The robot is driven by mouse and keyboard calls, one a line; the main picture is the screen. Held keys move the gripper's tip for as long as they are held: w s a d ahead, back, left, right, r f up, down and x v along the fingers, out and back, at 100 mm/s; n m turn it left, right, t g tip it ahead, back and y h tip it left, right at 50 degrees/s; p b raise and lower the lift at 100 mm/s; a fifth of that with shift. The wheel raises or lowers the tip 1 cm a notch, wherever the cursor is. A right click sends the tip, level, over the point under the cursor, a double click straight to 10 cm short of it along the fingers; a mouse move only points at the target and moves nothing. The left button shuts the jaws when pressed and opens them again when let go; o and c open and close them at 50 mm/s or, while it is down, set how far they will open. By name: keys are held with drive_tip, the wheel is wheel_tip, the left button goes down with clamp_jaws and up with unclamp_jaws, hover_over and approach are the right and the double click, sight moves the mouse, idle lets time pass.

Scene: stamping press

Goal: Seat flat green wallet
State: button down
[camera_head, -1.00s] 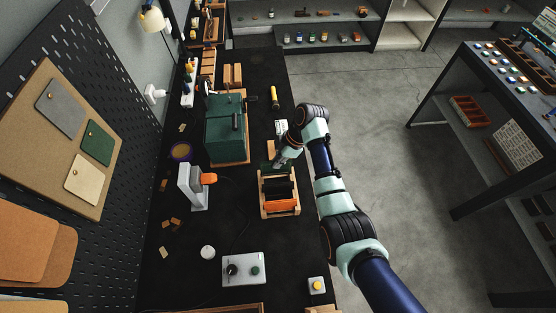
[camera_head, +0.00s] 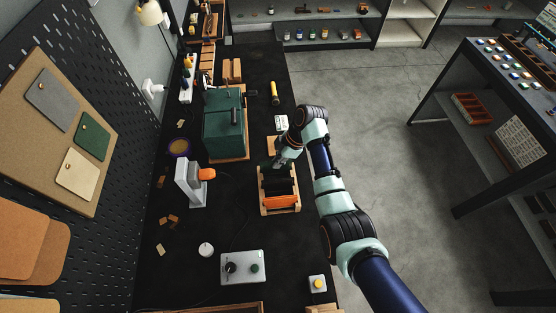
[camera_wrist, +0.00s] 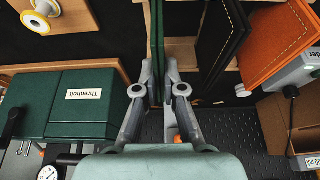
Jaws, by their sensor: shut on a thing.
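In the wrist view, the flat green wallet (camera_wrist: 155,38) stands edge-on between the two fingers of my gripper (camera_wrist: 158,82), which is shut on it. The wallet is at the wooden rack (camera_wrist: 180,52), in line with the black wallet (camera_wrist: 224,42) and the orange wallet (camera_wrist: 278,45) standing there. Its lower edge is hidden, so I cannot tell how deep it sits. In the head view, my gripper (camera_head: 279,161) is at the far end of the rack (camera_head: 264,209). The orange wallet (camera_head: 281,202) is at the near end.
A green press box (camera_head: 223,132) stands left of the rack; its label shows in the wrist view (camera_wrist: 84,94). A grey stand with an orange part (camera_head: 195,182) is close on the left. A control box (camera_head: 243,268) lies nearer. The black bench between is mostly clear.

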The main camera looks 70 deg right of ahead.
drive_tip(key=shift+f+b, duration=0.55)
drive_tip(key=shift+f, duration=0.3)
drive_tip(key=c, duration=1.2)
unclamp_jaws()
drive_tip(key=v, duration=0.7)
drive_tip(key=shift+s+r, duration=0.15)
drive_tip(key=shift+r, duration=0.05)
